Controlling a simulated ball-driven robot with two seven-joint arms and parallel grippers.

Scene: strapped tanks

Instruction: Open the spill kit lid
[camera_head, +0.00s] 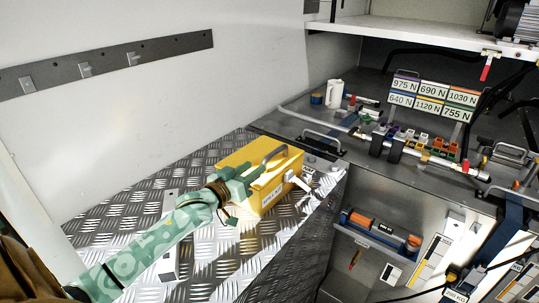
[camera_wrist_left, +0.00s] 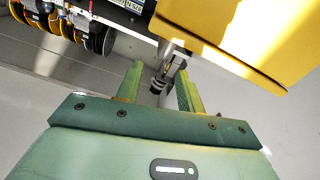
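The spill kit is a yellow box (camera_head: 262,170) on the diamond-plate surface. Its lid looks closed and has a grey handle (camera_head: 274,154) on top and a label on the front. My left gripper (camera_head: 241,184) is at the box's left front side, overlapping it in the head view. In the left wrist view the two fingers (camera_wrist_left: 160,88) stand apart. A small dark and metal part (camera_wrist_left: 170,72) shows between or beyond them, beside the yellow box (camera_wrist_left: 235,35); I cannot tell whether they touch it. My right gripper is not in view.
A white wall with a grey hook rail (camera_head: 100,68) stands at the left. A counter at the right carries a white mug (camera_head: 334,93), pipes and a sign board (camera_head: 432,96). Below it is an open recess with an orange tool (camera_head: 380,227). Bare diamond plate (camera_head: 125,205) lies left of the box.

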